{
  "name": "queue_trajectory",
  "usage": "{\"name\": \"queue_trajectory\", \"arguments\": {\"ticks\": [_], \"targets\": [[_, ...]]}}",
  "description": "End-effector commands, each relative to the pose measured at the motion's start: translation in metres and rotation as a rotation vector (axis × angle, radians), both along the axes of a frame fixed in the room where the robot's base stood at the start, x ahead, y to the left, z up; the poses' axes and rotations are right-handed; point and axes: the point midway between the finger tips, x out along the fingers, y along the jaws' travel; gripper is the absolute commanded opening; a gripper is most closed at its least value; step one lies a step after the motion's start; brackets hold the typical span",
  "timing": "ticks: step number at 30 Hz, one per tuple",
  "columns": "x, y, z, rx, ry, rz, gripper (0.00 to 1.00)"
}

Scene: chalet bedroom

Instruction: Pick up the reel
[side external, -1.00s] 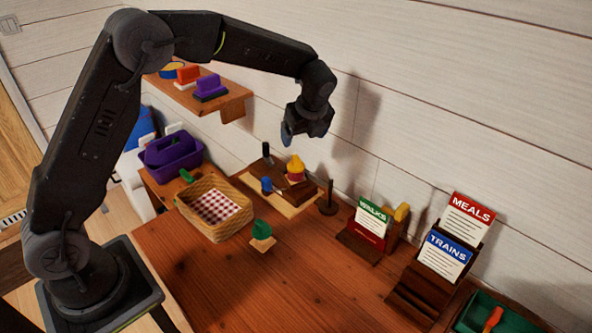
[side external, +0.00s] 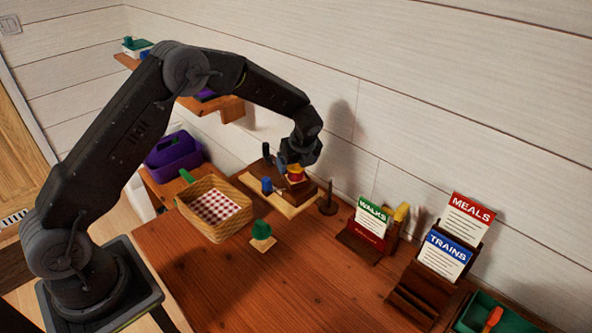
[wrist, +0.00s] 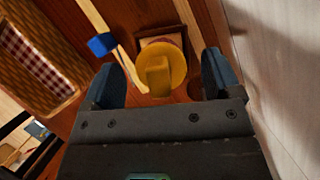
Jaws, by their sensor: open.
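The reel (side external: 296,175), with a yellow top and a red body, sits on a small wooden block at the back of the desk. In the wrist view I look down on the round yellow top of the reel (wrist: 176,75) and its raised tab. My gripper (side external: 294,163) is open just above the reel and hides part of it. In the wrist view the reel's top lies between the two blue-grey fingers of my gripper (wrist: 162,72), with a gap on each side. I cannot tell how far down the fingers reach.
A wicker basket (side external: 232,228) with checked cloth is farther left. A short wooden post (side external: 328,204) and card holders (side external: 361,246) stand right. A green-topped piece (side external: 261,231) is in front. The wall is close behind.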

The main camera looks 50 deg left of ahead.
Motion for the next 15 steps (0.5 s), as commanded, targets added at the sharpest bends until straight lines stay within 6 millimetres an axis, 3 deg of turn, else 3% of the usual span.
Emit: {"name": "queue_trajectory", "arguments": {"ticks": [9, 15], "targets": [[0.0009, 0.0031, -0.0071, 0.000, 0.000, 0.000, 0.84], [0.0008, 0.0029, -0.0069, 0.000, 0.000, 0.000, 0.66]]}}
